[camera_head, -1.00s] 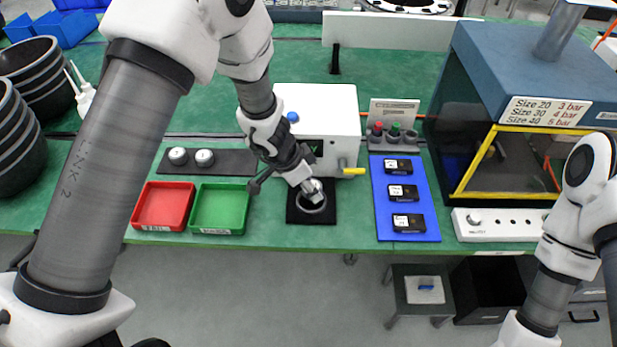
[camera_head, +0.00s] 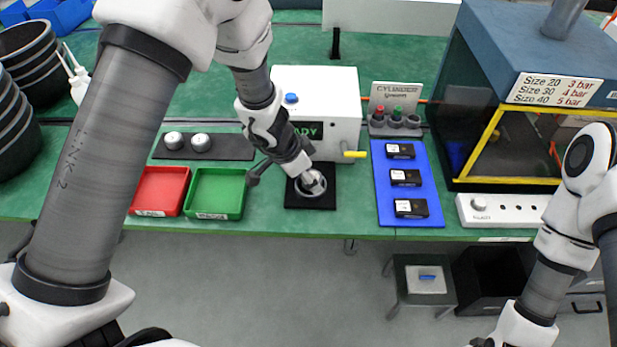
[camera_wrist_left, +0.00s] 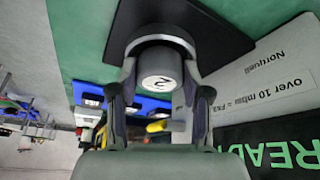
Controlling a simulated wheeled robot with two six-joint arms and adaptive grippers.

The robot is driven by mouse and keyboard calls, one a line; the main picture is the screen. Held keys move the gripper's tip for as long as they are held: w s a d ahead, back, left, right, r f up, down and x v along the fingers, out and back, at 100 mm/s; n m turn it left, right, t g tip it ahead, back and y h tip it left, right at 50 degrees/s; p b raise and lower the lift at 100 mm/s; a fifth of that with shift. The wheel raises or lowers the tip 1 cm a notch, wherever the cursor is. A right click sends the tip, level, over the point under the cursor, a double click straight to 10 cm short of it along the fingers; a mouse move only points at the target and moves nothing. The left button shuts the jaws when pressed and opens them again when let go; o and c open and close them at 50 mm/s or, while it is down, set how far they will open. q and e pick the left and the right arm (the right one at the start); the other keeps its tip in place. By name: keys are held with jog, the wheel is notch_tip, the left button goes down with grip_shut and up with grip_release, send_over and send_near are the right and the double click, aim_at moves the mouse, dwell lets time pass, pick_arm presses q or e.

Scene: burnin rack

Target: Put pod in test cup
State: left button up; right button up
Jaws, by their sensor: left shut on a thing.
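My left gripper (camera_head: 308,176) is shut on a grey pod (camera_wrist_left: 157,62) with a white face marked 2. In the left wrist view the pod sits between the two fingers, and the grey ring of the test cup (camera_wrist_left: 172,33) shows around its far end. In the head view the test cup (camera_head: 322,192) is a round metal ring on a black plate, and the fingertips are right over it. The pod seems at or inside the ring; how deep it sits is hidden. My right arm is at the right, its gripper outside the picture.
The white tester (camera_head: 335,95) with a READY display and yellow lever stands behind the cup. Two pods (camera_head: 173,140) rest on a black strip (camera_head: 233,148). Red (camera_head: 158,190) and green (camera_head: 216,192) trays lie left, a blue mat (camera_head: 388,217) with black boxes right.

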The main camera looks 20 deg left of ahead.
pick_arm(q)
jog(key=shift+s+f, duration=0.3)
jog(key=shift+f, duration=0.1)
jog(key=o, duration=0.9)
jog(key=shift+o, duration=1.2)
jog(key=shift+d, duration=0.1)
jog(key=shift+w+f, duration=0.15)
jog(key=shift+w, duration=0.1)
jog(key=shift+r, duration=0.2)
